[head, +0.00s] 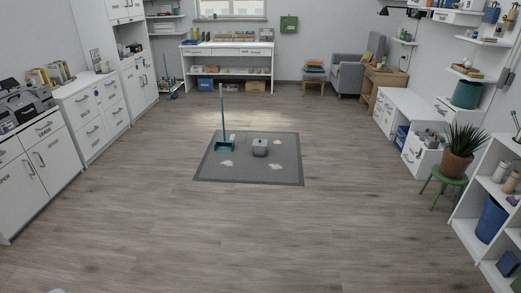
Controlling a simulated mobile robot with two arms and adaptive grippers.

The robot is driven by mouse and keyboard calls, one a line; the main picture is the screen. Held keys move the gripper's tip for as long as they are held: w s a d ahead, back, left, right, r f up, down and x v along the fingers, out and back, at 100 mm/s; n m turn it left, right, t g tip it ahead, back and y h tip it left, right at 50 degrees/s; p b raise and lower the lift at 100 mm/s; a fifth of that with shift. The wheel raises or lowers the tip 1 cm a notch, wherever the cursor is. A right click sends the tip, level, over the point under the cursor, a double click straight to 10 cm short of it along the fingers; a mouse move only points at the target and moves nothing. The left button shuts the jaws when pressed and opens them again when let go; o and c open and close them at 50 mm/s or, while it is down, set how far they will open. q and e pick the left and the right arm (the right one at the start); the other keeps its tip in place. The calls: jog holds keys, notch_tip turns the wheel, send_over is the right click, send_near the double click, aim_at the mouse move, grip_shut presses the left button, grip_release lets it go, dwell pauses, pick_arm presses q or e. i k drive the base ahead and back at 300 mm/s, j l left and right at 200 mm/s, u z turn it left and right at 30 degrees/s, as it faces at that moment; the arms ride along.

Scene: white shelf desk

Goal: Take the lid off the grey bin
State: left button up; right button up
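No other clearly grey bin shows. Neither of my grippers is in view.
A teal dustpan (224,145) with a tall handle stands on the mat, near pale scraps. A white shelf desk (228,45) is at the back. White cabinets (92,110) line the left. A plant (461,145) on a green stool and shelves line the right. The front floor is clear.

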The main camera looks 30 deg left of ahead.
aim_at(256, 142)
jog(key=i+j+u, duration=0.4)
jog(key=i, duration=0.45)
jog(key=i+u, duration=0.45)
jog(key=i, duration=2.95)
